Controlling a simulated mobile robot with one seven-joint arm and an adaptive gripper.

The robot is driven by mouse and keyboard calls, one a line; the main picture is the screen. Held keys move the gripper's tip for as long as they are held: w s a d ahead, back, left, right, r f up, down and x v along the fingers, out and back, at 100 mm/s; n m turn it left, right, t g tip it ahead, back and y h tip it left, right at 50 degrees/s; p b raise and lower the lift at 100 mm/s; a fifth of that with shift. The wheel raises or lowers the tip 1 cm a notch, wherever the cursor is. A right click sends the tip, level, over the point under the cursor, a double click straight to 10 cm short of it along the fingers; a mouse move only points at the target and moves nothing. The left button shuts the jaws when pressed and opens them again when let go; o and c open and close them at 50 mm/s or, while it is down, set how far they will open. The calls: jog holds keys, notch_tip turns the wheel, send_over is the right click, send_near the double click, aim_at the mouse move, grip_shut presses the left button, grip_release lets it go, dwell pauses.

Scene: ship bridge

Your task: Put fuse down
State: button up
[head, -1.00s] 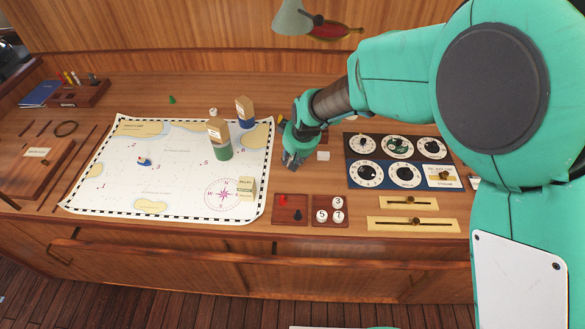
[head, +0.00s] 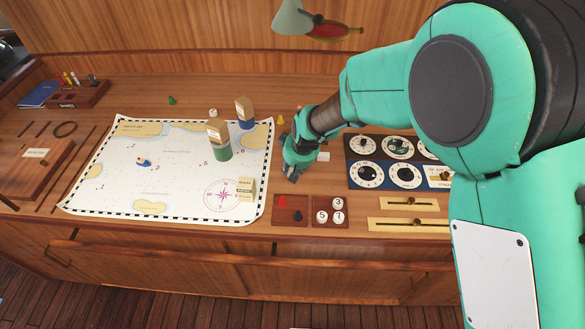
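My gripper (head: 291,174) points down over the wooden desk, just right of the sea chart (head: 180,205) and behind the small red-brown trays. Its fingers are small and dark in this view, so I cannot tell whether they are open or shut. No fuse can be clearly made out; anything between the fingers is hidden. A small white block (head: 323,156) lies on the desk just right of my gripper, and I cannot tell what it is.
A tray with a red and a dark piece (head: 290,217) and a tray of numbered discs (head: 330,203) stand in front. A dial panel (head: 385,187) is at right.

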jog(key=shift+f, duration=0.2)
jog(key=o, duration=1.1)
jog(key=shift+o, duration=0.2)
jog(key=shift+r, duration=0.15)
jog(key=shift+r, duration=0.45)
jog(key=p+v, duration=0.1)
jog(key=v, duration=1)
jog(key=shift+s+d+p, duration=0.15)
jog(key=shift+s+p, duration=0.1)
jog(key=shift+p, duration=0.05)
jog(key=shift+r, duration=0.1)
